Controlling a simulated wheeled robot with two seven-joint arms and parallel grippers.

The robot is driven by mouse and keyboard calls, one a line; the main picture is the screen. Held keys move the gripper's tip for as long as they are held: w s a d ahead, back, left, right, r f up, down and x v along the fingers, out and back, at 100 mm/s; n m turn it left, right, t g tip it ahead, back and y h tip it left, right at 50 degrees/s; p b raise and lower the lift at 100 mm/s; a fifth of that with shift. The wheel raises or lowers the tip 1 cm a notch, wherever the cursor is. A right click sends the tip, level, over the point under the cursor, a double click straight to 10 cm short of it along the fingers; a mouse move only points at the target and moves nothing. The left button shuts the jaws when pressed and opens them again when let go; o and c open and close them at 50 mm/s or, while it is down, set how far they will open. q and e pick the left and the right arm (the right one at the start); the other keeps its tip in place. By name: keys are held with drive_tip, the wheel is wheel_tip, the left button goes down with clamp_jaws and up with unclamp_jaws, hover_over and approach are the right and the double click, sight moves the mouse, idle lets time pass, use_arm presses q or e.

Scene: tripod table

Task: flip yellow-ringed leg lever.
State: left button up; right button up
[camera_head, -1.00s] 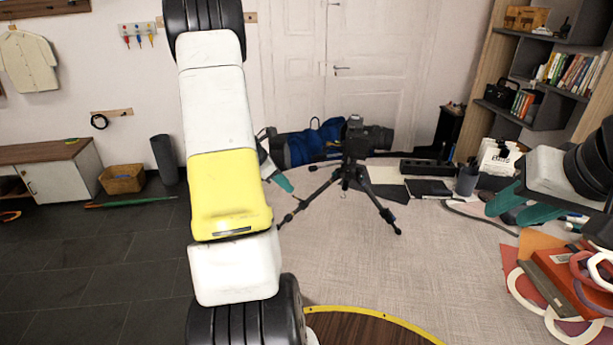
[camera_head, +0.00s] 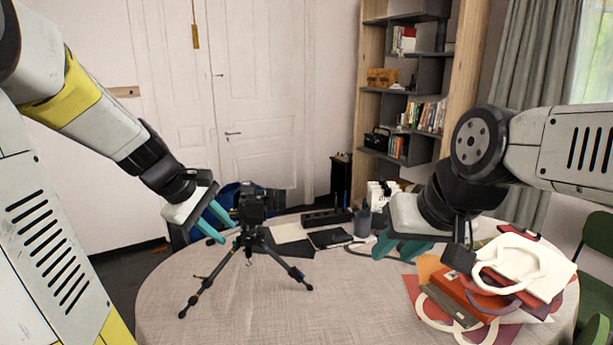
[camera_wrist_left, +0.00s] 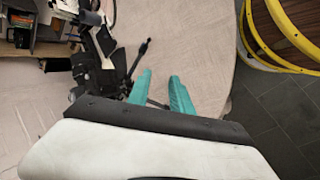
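A black tripod (camera_head: 248,240) with a camera (camera_head: 252,203) on top stands on the round table. Its left leg (camera_head: 207,283) reaches toward the table's left edge and shows a faint yellowish mark; the lever is too small to make out. My left gripper (camera_head: 224,230) is open and empty, just left of the camera and above the left leg. In the left wrist view, the teal fingers (camera_wrist_left: 160,80) are apart, with the tripod (camera_wrist_left: 105,45) beyond and to their left. My right gripper (camera_head: 398,248) looks open and empty, well right of the tripod.
The round table (camera_head: 340,300) is clear in front of the tripod. Dark pads and a pen cup (camera_head: 362,221) lie behind it. A pile of folders and white rings (camera_head: 500,275) fills the right side, below my right arm. A bookshelf (camera_head: 415,120) stands behind.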

use_arm(q)
drive_tip(key=s+d+r+m+y, duration=0.1)
drive_tip(key=s+d+r+m, duration=0.1)
drive_tip(key=s+m, duration=0.4)
drive_tip(key=s+d+r+m+t+y, duration=0.1)
drive_tip(key=s+d+r+m, duration=0.2)
drive_tip(key=s+m, duration=0.4)
drive_tip(key=shift+s+t, duration=0.3)
drive_tip(key=shift+s, duration=0.65)
drive_tip(key=shift+c, duration=0.3)
drive_tip(key=shift+a, duration=0.1)
clamp_jaws()
drive_tip(key=w+a+m+g+y, duration=0.15)
drive_tip(key=w+a, duration=0.25)
drive_tip(key=w, duration=0.6)
drive_tip(key=w+a+f+m+g, duration=0.2)
drive_tip(key=w+a+f+m, duration=0.1)
drive_tip(key=w+a+f, duration=0.4)
drive_tip(key=w+a+f+m+g+y, duration=0.1)
drive_tip(key=w+a+f+m+g, duration=0.1)
drive_tip(key=w+a+f, duration=0.5)
drive_tip(key=w+f+m, duration=0.1)
drive_tip(key=w+f, duration=0.1)
drive_tip(key=w, duration=0.3)
drive_tip(key=shift+a+f+g, duration=0.15)
drive_tip(key=shift+f+g, duration=0.2)
